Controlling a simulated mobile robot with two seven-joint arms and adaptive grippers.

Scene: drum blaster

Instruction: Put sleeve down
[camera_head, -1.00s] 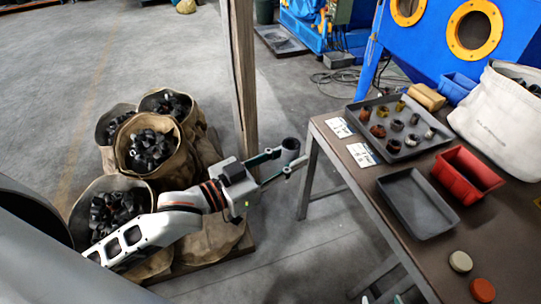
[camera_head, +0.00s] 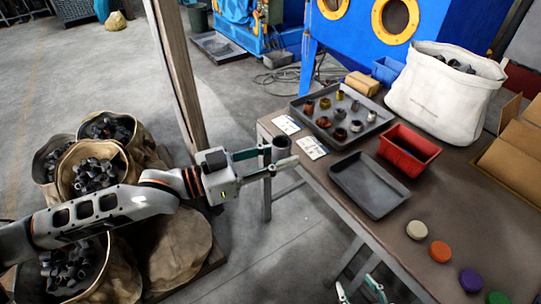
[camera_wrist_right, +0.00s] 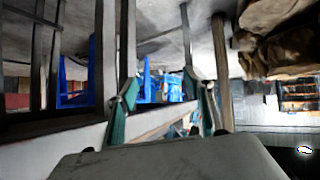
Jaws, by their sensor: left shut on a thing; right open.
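My left gripper (camera_head: 281,162) is shut on a dark grey sleeve (camera_head: 281,148) and holds it upright. In the head view it is at the left edge of the table (camera_head: 300,178); I cannot tell its exact height above the edge. A tray with several sleeves (camera_head: 378,136) in dark, orange and yellowish tones lies on the table, and an empty grey tray (camera_head: 369,186) lies in front of it. My right gripper (camera_head: 362,290) shows at the bottom of the head view, low beside the table. It is open and empty; its fingers also show in the right wrist view (camera_wrist_right: 160,105).
A red bin (camera_head: 408,150), a blue bin (camera_head: 387,70) and a white sack (camera_head: 445,90) stand on the table. Coloured discs (camera_head: 440,251) lie at the front right. Sacks of dark parts (camera_head: 95,165) stand at left. A wooden post (camera_head: 180,80) rises behind my left arm.

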